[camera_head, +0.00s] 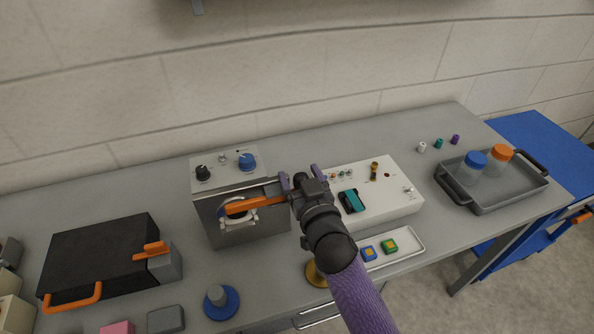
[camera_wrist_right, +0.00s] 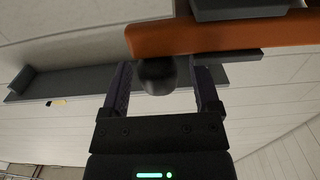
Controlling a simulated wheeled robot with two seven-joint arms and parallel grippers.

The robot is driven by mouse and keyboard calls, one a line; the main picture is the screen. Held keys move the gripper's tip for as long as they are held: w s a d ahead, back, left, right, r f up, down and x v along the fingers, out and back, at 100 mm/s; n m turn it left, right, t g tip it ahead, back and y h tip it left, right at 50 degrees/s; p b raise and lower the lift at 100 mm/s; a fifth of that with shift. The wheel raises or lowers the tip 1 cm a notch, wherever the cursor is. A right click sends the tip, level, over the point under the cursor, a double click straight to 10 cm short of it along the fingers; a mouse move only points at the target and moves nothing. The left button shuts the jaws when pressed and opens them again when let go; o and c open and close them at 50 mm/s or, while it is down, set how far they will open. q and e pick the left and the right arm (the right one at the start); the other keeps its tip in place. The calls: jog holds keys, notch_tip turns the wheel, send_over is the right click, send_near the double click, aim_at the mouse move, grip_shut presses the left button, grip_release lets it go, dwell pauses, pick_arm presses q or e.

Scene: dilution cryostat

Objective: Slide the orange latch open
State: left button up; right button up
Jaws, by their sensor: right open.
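An orange latch bar (camera_head: 255,205) runs across the round port on the front of the grey metal box (camera_head: 210,227). Its right end is hidden by my right gripper (camera_head: 301,179), which is at that end with its fingers apart. In the right wrist view the orange bar (camera_wrist_right: 225,35) crosses above the open fingers of the gripper (camera_wrist_right: 162,78). A dark round knob (camera_wrist_right: 157,76) sits between the fingers, with a gap visible on each side. My left gripper is not in view.
A white instrument panel (camera_head: 390,205) stands just right of the gripper. A black case (camera_head: 95,250) with orange parts stands left, a blue-based knob (camera_head: 220,302) in front. A grey tray (camera_head: 500,195) with two jars is far right. A white tray (camera_head: 410,245) lies in front.

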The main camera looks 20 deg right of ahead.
jog(key=shift+w, duration=0.9)
grip_shut()
dwell(0.8)
